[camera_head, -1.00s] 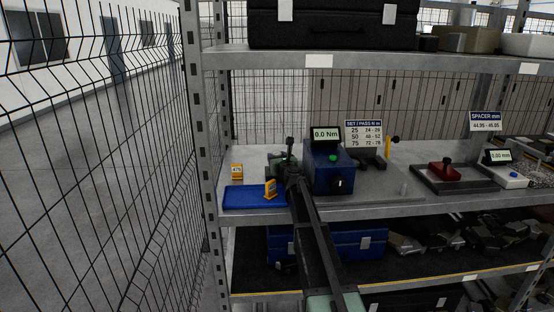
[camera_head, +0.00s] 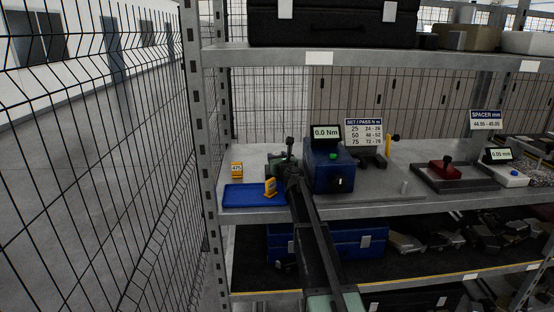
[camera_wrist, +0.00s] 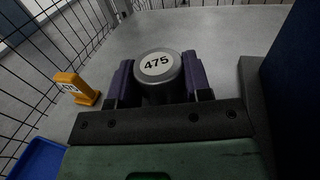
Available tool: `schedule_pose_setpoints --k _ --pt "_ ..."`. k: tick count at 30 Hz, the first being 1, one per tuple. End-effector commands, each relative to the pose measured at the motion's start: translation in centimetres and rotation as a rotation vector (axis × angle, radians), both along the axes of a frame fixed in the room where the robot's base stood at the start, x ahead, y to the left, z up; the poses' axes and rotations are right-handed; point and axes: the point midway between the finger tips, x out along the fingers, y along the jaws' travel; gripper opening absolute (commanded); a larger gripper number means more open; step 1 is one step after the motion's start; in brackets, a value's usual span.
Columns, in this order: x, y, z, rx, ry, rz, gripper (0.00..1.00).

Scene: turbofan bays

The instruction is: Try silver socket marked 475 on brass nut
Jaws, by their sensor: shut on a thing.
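The silver socket (camera_wrist: 157,68) shows in the wrist view as a round grey cylinder with a white label reading 475 on top. My gripper (camera_wrist: 158,82) is shut on it, with a purple-lined finger on each side. In the head view my gripper is small and dark at the end of my arm, left of the blue tester, and the socket cannot be made out there.
The blue tester (camera_head: 328,172) with a 0.0 Nm display (camera_head: 326,132) stands right of my gripper. A shelf (camera_head: 320,58) spans above.

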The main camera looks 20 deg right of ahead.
Motion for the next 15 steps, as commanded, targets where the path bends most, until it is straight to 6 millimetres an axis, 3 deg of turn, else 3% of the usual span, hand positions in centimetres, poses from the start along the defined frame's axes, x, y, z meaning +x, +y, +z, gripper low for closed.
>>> schedule_pose_setpoints --k 8,15 --pt "0.0 0.0 0.2 0.000 0.000 0.000 0.14" --pt "0.0 0.0 1.9 0.000 0.000 0.000 0.14"
